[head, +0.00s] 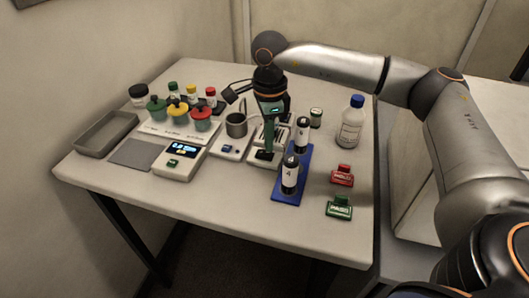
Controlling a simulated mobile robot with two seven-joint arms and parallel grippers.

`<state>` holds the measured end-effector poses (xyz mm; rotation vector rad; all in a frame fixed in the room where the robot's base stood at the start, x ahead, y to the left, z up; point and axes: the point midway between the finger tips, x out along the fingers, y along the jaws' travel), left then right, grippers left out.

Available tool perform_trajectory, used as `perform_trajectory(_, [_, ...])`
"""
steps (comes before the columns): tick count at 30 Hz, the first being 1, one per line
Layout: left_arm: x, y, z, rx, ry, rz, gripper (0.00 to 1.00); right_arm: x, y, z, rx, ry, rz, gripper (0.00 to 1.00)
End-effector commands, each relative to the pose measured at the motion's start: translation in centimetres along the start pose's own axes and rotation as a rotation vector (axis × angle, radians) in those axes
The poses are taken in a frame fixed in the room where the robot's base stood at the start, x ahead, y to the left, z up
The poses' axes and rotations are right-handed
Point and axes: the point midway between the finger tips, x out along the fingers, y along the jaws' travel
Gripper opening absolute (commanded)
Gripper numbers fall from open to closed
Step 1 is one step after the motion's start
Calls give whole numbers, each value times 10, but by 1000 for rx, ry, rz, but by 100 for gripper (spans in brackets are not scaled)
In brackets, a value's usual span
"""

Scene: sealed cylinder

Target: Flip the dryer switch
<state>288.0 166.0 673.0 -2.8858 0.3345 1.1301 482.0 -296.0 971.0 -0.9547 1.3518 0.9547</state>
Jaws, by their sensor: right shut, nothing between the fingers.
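A small white unit with slots on top (284,137), apparently the dryer, stands near the middle of the table. A small dark green piece (264,155), perhaps its switch, shows at its front. My right gripper (268,148) points down over this unit, with its narrow greenish fingers shut and empty. The fingertips are close to the dark green piece; I cannot tell whether they touch it. The gripper covers part of the unit, and the switch position is unclear. My left gripper is not in view.
Left of the unit stand a blue-switched device (228,149) with a metal cup (236,125) and a scale (181,163). Red (342,175) and green (339,208) blocks and a bottle (350,125) stand farther right.

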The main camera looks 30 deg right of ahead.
Motion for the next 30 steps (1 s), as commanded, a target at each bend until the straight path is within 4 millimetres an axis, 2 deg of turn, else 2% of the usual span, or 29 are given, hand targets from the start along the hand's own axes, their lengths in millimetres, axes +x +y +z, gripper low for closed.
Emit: perform_trajectory(30, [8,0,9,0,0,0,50,19,1,0,0,0,4,0])
